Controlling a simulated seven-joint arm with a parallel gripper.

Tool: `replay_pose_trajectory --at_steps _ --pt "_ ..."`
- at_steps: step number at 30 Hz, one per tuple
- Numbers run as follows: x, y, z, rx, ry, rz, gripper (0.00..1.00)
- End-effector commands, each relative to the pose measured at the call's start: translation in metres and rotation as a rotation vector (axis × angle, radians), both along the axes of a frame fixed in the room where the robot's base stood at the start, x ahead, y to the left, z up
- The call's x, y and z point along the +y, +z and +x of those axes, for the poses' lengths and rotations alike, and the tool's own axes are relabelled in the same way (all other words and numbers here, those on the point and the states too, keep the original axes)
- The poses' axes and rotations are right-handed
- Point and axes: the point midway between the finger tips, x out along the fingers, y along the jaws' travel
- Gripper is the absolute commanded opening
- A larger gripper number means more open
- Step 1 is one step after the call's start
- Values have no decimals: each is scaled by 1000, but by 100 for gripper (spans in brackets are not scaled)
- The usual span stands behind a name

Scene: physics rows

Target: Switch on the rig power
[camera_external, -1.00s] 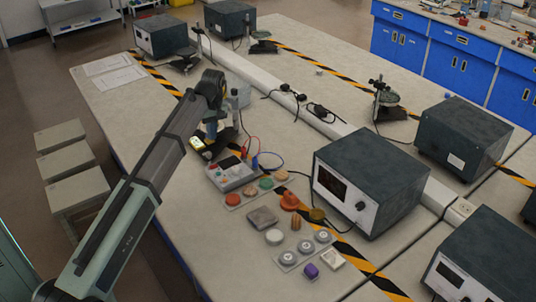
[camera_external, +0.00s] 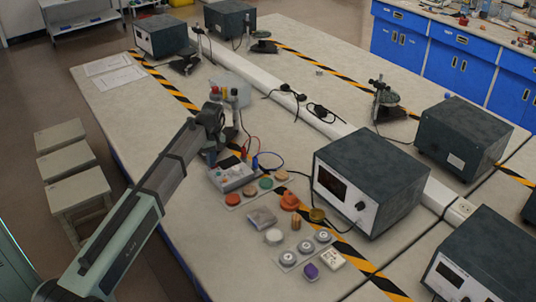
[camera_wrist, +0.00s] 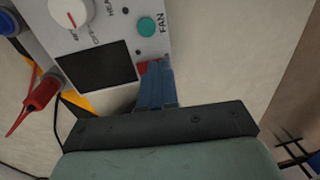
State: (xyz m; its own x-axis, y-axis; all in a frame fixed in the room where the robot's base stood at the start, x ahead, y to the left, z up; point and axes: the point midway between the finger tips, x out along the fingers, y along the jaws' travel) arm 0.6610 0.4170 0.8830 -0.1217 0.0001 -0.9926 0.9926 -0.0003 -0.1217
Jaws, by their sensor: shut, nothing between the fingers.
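The rig's control box (camera_external: 234,176) sits on the bench, left of the large dark instrument. In the wrist view its light panel (camera_wrist: 115,17) shows a dark display (camera_wrist: 97,66), a white knob (camera_wrist: 70,12) with a red pointer, and a green button (camera_wrist: 146,26) marked FAN. A small red part (camera_wrist: 142,69) shows at the panel edge, partly hidden by my fingers. My gripper (camera_wrist: 155,64) is shut and empty, its blue fingertips at that edge beside the red part. I cannot tell whether they touch it. My gripper (camera_external: 211,158) shows at the box's back-left corner.
Red and blue plugs with leads (camera_wrist: 42,92) stand beside the panel. Several coloured buttons and knobs (camera_external: 290,200) lie in front of the box. A large dark instrument (camera_external: 370,180) stands to the right. The bench left of the box is clear.

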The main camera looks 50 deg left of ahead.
Motion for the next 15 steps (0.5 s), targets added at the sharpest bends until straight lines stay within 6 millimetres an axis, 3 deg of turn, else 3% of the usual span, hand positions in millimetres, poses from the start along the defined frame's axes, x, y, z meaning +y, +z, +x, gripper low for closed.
replay_pose_trajectory --at_steps 15 --pt "0 -7 -4 -75 -1 -1 0"
